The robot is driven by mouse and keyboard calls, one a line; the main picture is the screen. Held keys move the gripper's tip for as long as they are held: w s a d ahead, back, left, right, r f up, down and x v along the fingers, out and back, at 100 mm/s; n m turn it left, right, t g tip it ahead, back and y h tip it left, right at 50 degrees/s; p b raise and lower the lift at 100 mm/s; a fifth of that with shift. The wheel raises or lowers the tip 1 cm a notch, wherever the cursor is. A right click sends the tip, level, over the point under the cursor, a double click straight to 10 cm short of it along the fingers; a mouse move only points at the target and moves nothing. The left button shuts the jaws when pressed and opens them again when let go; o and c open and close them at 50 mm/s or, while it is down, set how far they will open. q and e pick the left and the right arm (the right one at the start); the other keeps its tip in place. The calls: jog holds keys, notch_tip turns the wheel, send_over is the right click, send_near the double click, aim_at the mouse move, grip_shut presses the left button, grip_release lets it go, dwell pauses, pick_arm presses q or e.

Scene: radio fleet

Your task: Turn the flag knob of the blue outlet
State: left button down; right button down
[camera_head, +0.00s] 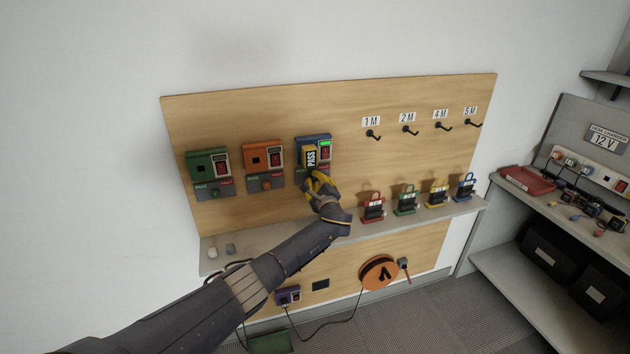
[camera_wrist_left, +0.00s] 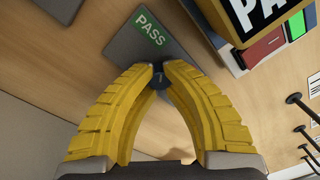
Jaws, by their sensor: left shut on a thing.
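The blue outlet (camera_head: 314,138) is the rightmost of three outlets on the wooden board. It has a red switch and a lit green spot. A yellow block marked PASS (camera_head: 310,158) sits on its front; it also shows at the top of the left wrist view (camera_wrist_left: 248,25). My left gripper (camera_head: 313,178), with yellow fingers, is just below that block. In the left wrist view its fingertips (camera_wrist_left: 160,72) are shut on a small dark knob (camera_wrist_left: 159,82) in front of a grey plate (camera_wrist_left: 125,46) with a green PASS label. In the head view the gripper hides the knob.
The green outlet (camera_head: 208,165) and orange outlet (camera_head: 262,157) are to the left. Red, green, yellow and blue tagged items stand on the shelf (camera_head: 222,262) to the right of my arm. Black hooks (camera_head: 410,131) stick out at upper right. An orange reel (camera_head: 378,272) is below.

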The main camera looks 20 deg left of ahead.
pick_arm(q)
jog(key=shift+f+n, duration=0.2)
jog(key=shift+n, duration=0.5)
jog(key=c, duration=1.2)
grip_release()
jog(key=shift+r, duration=0.1)
jog(key=v, duration=1.2)
